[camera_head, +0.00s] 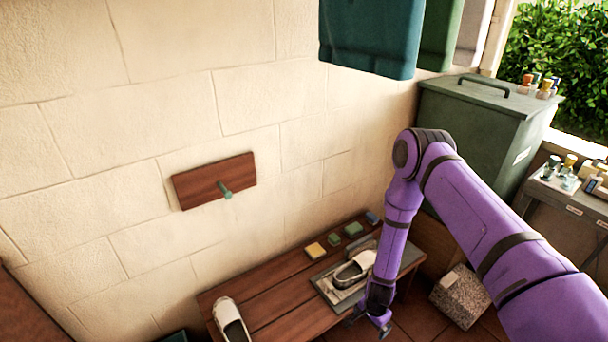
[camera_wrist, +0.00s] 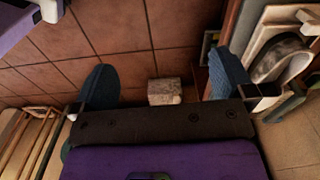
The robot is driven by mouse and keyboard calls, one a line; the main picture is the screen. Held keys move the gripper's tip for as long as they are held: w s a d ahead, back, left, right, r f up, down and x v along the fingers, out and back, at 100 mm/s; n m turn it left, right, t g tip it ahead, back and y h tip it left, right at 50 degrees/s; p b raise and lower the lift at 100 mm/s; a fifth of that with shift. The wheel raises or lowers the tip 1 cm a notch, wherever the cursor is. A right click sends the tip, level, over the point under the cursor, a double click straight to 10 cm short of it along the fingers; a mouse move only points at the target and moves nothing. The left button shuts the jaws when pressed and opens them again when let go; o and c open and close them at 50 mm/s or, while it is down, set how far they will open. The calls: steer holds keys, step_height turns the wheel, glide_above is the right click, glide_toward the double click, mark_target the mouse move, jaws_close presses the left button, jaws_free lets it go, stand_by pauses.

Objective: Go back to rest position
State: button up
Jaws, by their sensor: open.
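My gripper (camera_head: 370,324) hangs at the end of my purple arm, at the front edge of the wooden bench, just in front of a pale shoe on a grey tray. In the wrist view its two blue finger pads (camera_wrist: 164,84) stand wide apart with nothing held between them. Tiled floor shows beyond them. The shoe (camera_wrist: 290,62) lies to the right of the right finger in that view. I cannot tell the exact gap between gripper and bench.
The bench (camera_head: 265,305) also bears a second shoe (camera_head: 231,320) and several small coloured blocks. A speckled block (camera_head: 461,296) stands on the floor. A wooden wall board with a peg (camera_head: 214,181), a green bin (camera_head: 470,130) and hanging cloths (camera_head: 370,40) surround the arm.

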steer(key=w+r+n, duration=0.1)
steer(key=w+r, duration=0.2)
steer(key=r, duration=0.5)
steer(key=w+r+n+t+y, duration=0.1)
steer(key=w+r, duration=0.2)
steer(key=r, duration=0.4)
steer(key=w+r+n, duration=0.1)
steer(key=w+r, duration=0.2)
steer(key=r, duration=0.5)
step_height(320, 180, up, 22)
steer(key=d+n+t, duration=0.2)
steer(key=s+d+r+n, duration=0.2)
steer(key=s+r, duration=0.4)
steer(key=r, duration=0.3)
steer(key=s+d+r+n, duration=0.1)
steer(key=s+r, duration=0.5)
steer(key=r, duration=0.4)
steer(key=s+d+r+n+t, duration=0.1)
steer(key=s+r, duration=0.3)
steer(key=s, duration=0.5)
steer(key=s+d+r+n+t+h, duration=0.1)
steer(key=s+d+r, duration=0.2)
steer(key=s, duration=0.7)
steer(key=shift+s+r, duration=0.3)
steer(key=shift+r, duration=0.2)
